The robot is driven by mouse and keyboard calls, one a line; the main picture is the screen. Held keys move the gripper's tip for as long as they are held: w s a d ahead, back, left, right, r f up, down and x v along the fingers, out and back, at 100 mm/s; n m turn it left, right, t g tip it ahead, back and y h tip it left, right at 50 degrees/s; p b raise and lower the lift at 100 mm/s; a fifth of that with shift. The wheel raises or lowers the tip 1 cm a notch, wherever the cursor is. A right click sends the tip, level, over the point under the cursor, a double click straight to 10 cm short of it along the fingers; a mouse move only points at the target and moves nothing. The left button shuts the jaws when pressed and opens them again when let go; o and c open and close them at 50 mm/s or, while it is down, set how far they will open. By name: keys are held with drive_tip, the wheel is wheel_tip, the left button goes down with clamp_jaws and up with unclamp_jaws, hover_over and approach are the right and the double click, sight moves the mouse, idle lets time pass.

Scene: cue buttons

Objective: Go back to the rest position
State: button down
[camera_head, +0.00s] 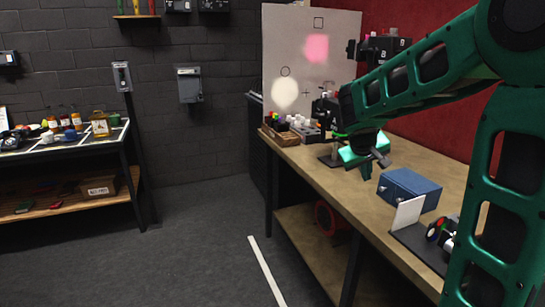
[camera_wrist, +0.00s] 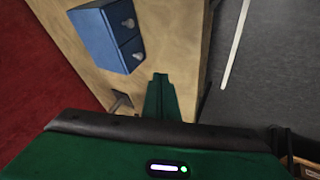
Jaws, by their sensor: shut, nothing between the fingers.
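My gripper (camera_head: 357,152) hangs from my green arm over the left part of the wooden workbench (camera_head: 425,168). It is shut and empty. In the wrist view its green fingers (camera_wrist: 159,80) are together and point up the picture. The blue box with two drawers (camera_wrist: 108,35) is ahead of them and to the left, apart from them. That blue box (camera_head: 409,188) also shows in the head view, to the right of my gripper. A small grey piece (camera_wrist: 121,102) is left of the fingers; I cannot tell what it is. My arm hides part of the bench.
A pale panel (camera_head: 310,60) with a pink square and a whitish round spot stands behind the bench. A wooden crate (camera_head: 279,136) sits at the bench's far end. A white card (camera_head: 408,213) stands nearer. A side table (camera_head: 75,147) is at left; the floor between is clear.

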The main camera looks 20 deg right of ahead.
drive_tip(key=s+a+f+m+g+y, duration=0.1)
drive_tip(key=s+a+f+y, duration=0.1)
drive_tip(key=s, duration=0.9)
drive_tip(key=s+a+f+m+g+y, duration=0.2)
drive_tip(key=s+a, duration=0.1)
drive_tip(key=s, duration=0.8)
drive_tip(key=s+a+f+m+g+y, duration=0.1)
drive_tip(key=s+a+f+m, duration=0.1)
drive_tip(key=s, duration=0.9)
drive_tip(key=shift+a+y, duration=0.4)
drive_tip(key=shift+a, duration=0.2)
